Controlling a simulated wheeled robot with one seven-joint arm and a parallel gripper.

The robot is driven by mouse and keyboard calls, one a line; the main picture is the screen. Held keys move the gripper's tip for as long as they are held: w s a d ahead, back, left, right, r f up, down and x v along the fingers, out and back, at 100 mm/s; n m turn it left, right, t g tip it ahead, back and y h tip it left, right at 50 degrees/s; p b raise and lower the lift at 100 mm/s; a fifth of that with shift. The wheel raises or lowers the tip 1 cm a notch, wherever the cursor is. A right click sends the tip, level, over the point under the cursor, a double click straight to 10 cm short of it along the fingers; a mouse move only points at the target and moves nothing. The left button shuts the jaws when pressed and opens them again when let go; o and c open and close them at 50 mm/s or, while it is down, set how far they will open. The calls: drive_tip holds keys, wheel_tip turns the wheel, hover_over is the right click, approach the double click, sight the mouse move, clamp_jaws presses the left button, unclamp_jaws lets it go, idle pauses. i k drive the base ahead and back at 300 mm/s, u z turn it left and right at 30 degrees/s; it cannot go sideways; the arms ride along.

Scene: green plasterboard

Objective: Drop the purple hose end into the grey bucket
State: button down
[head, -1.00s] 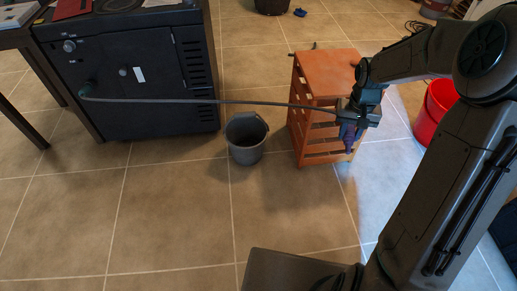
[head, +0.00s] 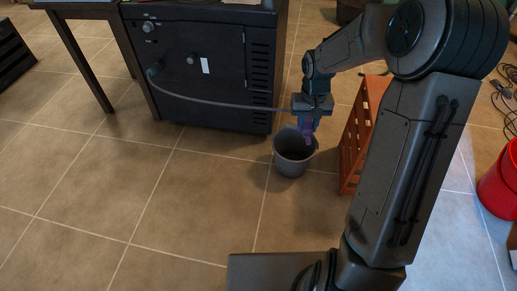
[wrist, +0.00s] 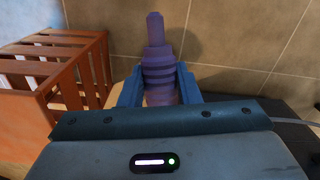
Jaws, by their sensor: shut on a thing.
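My gripper (head: 308,119) is shut on the purple hose end (head: 308,134), which points downward. In the head view the hose end appears over the right part of the opening of the grey bucket (head: 291,163). Its exact height above the rim is hard to tell. In the wrist view the purple hose end (wrist: 158,62) sits between the two blue fingers (wrist: 159,88), its narrow tip pointing away. The grey hose (head: 215,102) runs from the black cabinet to my gripper and sags a little. The bucket cannot be made out in the wrist view.
The black cabinet (head: 205,85) stands behind and left of the bucket. An orange slatted crate (head: 359,145) stands close on the right, partly hidden by my arm. A red bucket (head: 497,185) is at the far right. The tiled floor at front left is clear.

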sight(296, 159)
drive_tip(key=u, duration=0.2)
drive_tip(key=i, duration=1.15)
drive_tip(key=z, duration=0.6)
